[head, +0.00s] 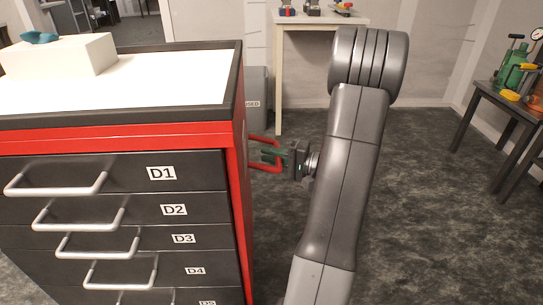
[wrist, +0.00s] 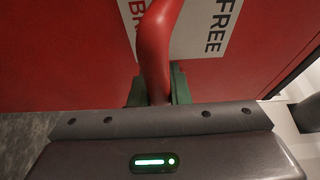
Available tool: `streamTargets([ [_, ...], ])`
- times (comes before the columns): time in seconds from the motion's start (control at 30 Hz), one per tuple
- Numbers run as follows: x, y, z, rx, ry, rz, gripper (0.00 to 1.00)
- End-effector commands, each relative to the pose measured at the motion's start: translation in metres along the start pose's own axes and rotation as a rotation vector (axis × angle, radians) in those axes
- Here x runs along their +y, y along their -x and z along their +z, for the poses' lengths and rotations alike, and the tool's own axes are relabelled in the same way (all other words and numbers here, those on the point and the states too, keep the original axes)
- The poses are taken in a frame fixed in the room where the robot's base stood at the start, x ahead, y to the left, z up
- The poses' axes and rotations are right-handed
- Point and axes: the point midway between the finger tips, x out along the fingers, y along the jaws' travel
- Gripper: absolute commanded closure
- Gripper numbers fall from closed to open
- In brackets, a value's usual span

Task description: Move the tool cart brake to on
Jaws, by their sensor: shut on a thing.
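The tool cart (head: 237,190) stands at the left in the head view, with a red frame and dark drawers. Red bars (head: 265,168) stick out from its right side. In the wrist view a red bent brake lever (wrist: 155,45) comes out from the red side panel (wrist: 60,60). My gripper (head: 272,155) is at that side, level with drawer D1. Its green fingers (wrist: 158,92) are shut on the lever, one on each side. A white label (wrist: 205,30) behind the lever reads "FREE" and part of another word; the lever hides some of it.
A white box (head: 60,55) with a teal object lies on the cart top. Drawer handles (head: 60,185) stick out at the front. A table (head: 300,20) stands at the back, and another (head: 500,100) at the right. Floor right of my arm is clear.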

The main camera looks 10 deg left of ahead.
Motion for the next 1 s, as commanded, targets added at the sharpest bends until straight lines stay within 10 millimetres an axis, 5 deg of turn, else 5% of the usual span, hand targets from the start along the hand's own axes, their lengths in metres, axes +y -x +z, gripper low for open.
streamTargets([
  [0.43,-0.001,-0.001,0.0,-0.002,0.001,-0.002,1.0],
  [0.47,-0.001,-0.001,0.0,-0.002,0.001,-0.002,0.78],
  [0.53,-0.001,-0.001,0.0,-0.002,0.001,-0.001,0.64],
  [1.0,-0.002,0.014,-0.001,0.002,0.0,-0.001,0.62],
])
